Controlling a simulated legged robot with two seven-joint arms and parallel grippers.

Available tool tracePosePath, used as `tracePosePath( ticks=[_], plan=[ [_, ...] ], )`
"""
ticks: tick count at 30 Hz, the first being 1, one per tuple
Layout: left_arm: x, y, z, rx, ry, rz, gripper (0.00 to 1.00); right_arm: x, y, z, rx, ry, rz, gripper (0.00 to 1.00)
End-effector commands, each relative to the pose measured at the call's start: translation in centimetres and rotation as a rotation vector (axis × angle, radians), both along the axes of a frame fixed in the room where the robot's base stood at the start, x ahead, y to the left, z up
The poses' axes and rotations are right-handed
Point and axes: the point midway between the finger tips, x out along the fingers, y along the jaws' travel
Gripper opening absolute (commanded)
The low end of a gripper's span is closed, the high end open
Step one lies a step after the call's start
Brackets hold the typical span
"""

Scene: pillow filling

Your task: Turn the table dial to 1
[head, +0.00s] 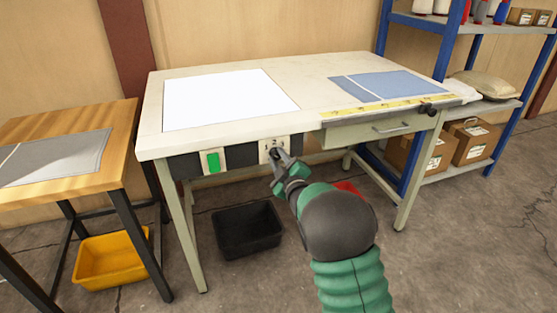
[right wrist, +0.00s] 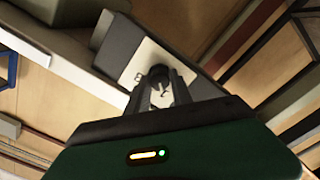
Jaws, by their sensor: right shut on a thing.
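The dial (right wrist: 158,73) is a dark round knob on a pale plate (head: 266,154) on the front panel of the cream table (head: 150,146). My right gripper (head: 277,156) reaches up to the plate from the front and is shut on the dial. In the right wrist view its two fingers (right wrist: 160,92) close around the knob. Small marks show on the plate around the knob, but I cannot read the setting. A green switch (head: 212,161) sits on the same panel, left of the dial. My left gripper is not in view.
A white sheet (head: 228,99) and a blue cloth (head: 388,85) lie on the tabletop. A drawer (head: 380,131) is right of the dial. A black bin (head: 247,230) stands under the table, a wooden table (head: 110,115) at left, and a blue shelf (head: 445,55) at right.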

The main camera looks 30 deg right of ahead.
Motion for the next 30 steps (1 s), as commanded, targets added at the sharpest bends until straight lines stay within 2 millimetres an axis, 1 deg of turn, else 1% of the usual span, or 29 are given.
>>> tracePosePath(
  ticks=[16, 17, 21, 22, 30],
  plan=[
    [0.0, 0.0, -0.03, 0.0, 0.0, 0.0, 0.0, 0.14, 0.22, 0.13, -0.031, 0.004, 0.005, 0.0],
    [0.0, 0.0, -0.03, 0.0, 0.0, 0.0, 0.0, 0.15, 0.22, 0.12, -0.031, 0.004, 0.005, 0.28],
    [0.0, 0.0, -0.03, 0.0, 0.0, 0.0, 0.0, 0.13, 0.21, 0.1, -0.03, 0.005, 0.004, 0.47],
    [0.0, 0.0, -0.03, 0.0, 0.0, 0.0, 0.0, 0.12, 0.2, 0.08, -0.03, 0.005, 0.004, 0.48],
    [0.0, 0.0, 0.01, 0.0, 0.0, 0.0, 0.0, -0.06, 0.11, 0.06, -0.028, 0.006, 0.002, 0.48]
  ],
)
